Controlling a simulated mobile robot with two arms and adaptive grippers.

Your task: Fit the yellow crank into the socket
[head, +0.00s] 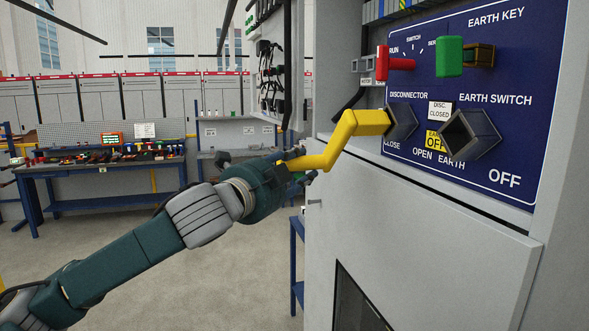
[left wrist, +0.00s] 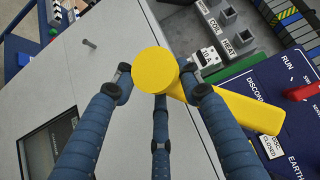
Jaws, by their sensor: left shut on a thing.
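The yellow crank (head: 359,124) is held in my left gripper (head: 300,165), in front of the blue switch panel (head: 470,75). Its square head meets the mouth of the dark disconnector socket (head: 403,123); I cannot tell how deep it sits. A second dark socket (head: 470,135), under the earth switch label, is empty. In the left wrist view, the fingers of my left gripper (left wrist: 160,88) close around the handle of the crank (left wrist: 153,66), whose arm runs right towards the panel. The disconnector socket is not visible there. My right gripper is out of view.
A red handle (head: 398,64) and a green key block (head: 449,57) stick out above the sockets. The grey cabinet door (head: 400,215) lies below the panel. A blue workbench (head: 100,168) with tools stands far left, with open floor before it.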

